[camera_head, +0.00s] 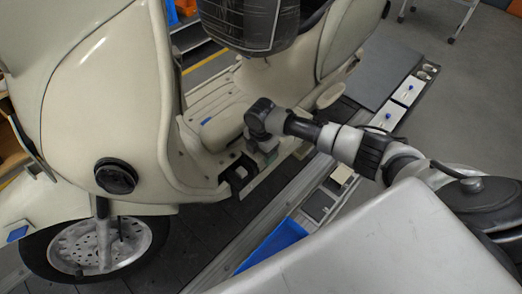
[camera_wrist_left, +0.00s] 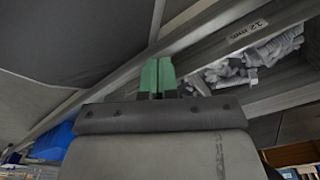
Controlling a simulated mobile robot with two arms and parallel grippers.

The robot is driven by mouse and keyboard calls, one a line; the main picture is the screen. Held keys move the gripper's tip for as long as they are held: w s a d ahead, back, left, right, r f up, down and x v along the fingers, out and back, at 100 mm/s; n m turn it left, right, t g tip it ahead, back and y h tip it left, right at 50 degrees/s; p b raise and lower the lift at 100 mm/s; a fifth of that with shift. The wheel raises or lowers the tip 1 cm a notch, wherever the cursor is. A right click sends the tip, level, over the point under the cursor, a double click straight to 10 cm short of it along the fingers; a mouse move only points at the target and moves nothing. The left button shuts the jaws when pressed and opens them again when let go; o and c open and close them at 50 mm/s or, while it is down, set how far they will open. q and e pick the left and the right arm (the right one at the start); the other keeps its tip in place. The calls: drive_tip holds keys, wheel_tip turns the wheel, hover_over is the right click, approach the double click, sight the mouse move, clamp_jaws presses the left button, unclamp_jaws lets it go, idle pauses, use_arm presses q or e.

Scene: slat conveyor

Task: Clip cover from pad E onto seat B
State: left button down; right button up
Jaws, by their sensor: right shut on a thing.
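My right gripper (camera_head: 262,156) reaches down at the lower side of a cream scooter (camera_head: 110,80), beside its step-through floor. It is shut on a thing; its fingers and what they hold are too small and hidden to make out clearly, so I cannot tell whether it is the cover. A black bracket-like part (camera_head: 240,173) sits on the scooter's side just left of the gripper; I cannot tell whether it is seat B. No letters for pad E or seat B are readable. My left gripper (camera_wrist_left: 157,76) shows green fingertips close together with nothing seen between them.
White pads with blue pieces (camera_head: 386,116) and (camera_head: 409,90) lie along the conveyor side at right. A blue bin (camera_head: 270,246) stands below my right arm. In the left wrist view, a bin labelled "12 mm" holds grey parts (camera_wrist_left: 250,62).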

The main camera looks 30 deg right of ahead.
use_arm(q)
drive_tip(key=shift+r, duration=0.15)
use_arm(e)
drive_tip(key=shift+f, duration=0.1)
idle(0.3)
drive_tip(key=o, duration=1)
drive_tip(key=shift+s, duration=0.1)
drive_tip(key=shift+o, duration=0.2)
